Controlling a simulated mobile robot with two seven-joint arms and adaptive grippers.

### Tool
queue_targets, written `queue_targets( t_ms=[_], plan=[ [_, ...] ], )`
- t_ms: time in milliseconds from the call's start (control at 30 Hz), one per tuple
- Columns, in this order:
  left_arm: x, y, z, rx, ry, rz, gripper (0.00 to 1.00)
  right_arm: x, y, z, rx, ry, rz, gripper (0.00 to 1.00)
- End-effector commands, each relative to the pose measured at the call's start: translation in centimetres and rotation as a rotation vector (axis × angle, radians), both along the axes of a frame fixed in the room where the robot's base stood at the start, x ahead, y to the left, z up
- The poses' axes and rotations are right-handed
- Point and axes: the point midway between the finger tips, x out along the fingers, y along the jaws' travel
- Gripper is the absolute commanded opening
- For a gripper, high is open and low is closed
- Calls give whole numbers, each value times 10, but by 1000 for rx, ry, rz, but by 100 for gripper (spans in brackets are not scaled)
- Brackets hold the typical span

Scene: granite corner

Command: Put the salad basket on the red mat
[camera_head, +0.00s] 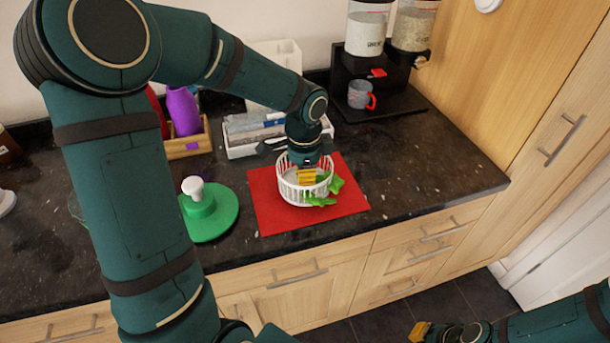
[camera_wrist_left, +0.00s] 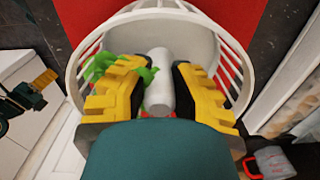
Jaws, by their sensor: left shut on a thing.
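The white salad basket (camera_head: 290,192) with slatted sides is over the red mat (camera_head: 262,215), near its middle. I cannot tell whether its base touches the mat. Green leaves (camera_head: 337,184) show in and around it. My left gripper (camera_head: 307,177) reaches down into the basket. In the left wrist view its yellow fingers (camera_wrist_left: 160,98) are shut on the white post (camera_wrist_left: 160,70) in the basket's middle, and the basket's rim (camera_wrist_left: 232,45) surrounds them. My right gripper (camera_head: 420,332) is low at the right, away from the counter; its opening is unclear.
A green lid (camera_head: 222,218) with a white knob lies left of the mat. Behind are a white tray (camera_head: 238,152), a wooden box (camera_head: 190,147) with a purple bottle (camera_head: 183,110), and a dispenser stand with a grey mug (camera_head: 359,94). The counter right of the mat (camera_head: 440,165) is clear.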

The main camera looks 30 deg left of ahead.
Motion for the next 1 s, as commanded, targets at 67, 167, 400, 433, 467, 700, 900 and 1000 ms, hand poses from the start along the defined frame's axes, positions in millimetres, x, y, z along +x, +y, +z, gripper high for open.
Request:
queue_targets(
  t_ms=[67, 167, 400, 433, 467, 700, 900, 1000],
  plan=[
    [0, 0, 2, 0, -1, 0, 0, 0, 0, 1, 0, 0, 0, 0],
    [0, 0, 1, 0, -1, 0, 0, 0, 0, 0, 0, 0, 0, 0],
    [0, 0, -1, 0, -1, 0, 46, 0, 0, -1, 0, -1, 0, 0],
    [0, 0, -1, 0, -1, 0, 46, 0, 0, -1, 0, -1, 0, 0],
    [0, 0, -1, 0, -1, 0, 46, 0, 0, -1, 0, -1, 0, 0],
    [0, 0, 2, 0, -1, 1, 46, 0, 0, 1, 0, 0, 0, 0],
    [1, 0, 29, 0, -5, 2, 46, -1, 0, 9, 0, 3, 0, 0],
    [1, 0, 50, 1, -6, 1, 46, -2, 0, 16, 1, 6, 1, 0]
  ],
)
